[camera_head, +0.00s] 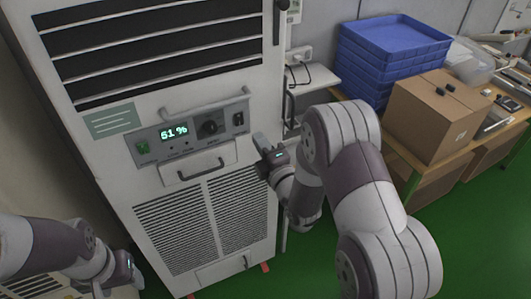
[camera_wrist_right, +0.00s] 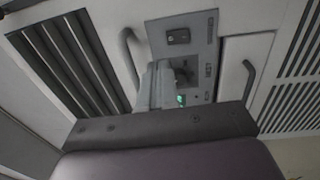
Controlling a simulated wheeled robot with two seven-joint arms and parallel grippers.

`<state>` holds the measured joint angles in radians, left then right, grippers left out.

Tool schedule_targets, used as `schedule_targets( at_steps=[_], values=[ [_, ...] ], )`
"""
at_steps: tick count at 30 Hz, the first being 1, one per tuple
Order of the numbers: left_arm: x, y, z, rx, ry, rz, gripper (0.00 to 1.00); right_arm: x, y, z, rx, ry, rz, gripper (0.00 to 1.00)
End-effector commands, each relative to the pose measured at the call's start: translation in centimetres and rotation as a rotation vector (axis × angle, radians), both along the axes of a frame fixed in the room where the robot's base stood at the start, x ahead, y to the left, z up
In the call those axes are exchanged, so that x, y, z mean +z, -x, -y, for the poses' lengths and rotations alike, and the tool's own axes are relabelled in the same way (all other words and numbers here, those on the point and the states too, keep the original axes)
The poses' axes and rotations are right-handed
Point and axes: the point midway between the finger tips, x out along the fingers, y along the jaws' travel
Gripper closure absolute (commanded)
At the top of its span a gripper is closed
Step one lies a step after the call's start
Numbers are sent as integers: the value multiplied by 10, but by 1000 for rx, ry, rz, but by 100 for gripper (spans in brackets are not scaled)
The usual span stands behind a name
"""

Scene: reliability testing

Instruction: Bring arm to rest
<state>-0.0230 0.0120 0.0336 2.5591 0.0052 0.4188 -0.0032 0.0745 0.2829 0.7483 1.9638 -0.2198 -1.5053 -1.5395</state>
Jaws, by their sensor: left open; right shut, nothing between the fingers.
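My right arm (camera_head: 350,185) reaches from the lower right toward the white machine (camera_head: 120,190). My right gripper (camera_head: 260,140) is shut and empty, just right of the machine's control panel (camera_head: 190,132) in the head view. In the right wrist view its closed fingers (camera_wrist_right: 158,85) point at the panel and partly hide it. I cannot tell how large the gap to the machine is. My left arm (camera_head: 50,245) is low at the left, with the left gripper (camera_head: 120,288) open and empty near the bottom edge.
At the right, a table holds blue trays (camera_head: 390,45) and a cardboard box (camera_head: 430,120). Green floor (camera_head: 470,220) is open at lower right.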

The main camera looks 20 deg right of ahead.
Motion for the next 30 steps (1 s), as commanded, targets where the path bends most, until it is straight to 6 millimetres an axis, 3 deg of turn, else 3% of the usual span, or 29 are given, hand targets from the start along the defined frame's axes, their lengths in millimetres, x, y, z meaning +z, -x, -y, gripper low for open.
schedule_targets(
  at_steps=[6, 23, 26, 27, 29, 30],
  values=[
    [-7, 0, 0, 0, 0, 0, 40, 3, 20, 3, -1, 0, 0, 100],
    [-6, 0, 0, 0, 0, 0, 40, 0, 22, 3, 3, -52, -23, 100],
    [-6, 0, 0, 0, 0, 0, 40, -49, 28, 8, -40, -258, -290, 100],
    [-6, 0, 0, 0, 0, 0, 40, -74, 37, 12, -99, -375, -448, 100],
    [-6, 0, 0, 0, 0, 0, 40, -105, 60, 19, -237, -566, -689, 100],
    [-6, 0, 0, 0, 0, 0, 40, -120, 81, 23, -358, -692, -836, 100]
  ],
)
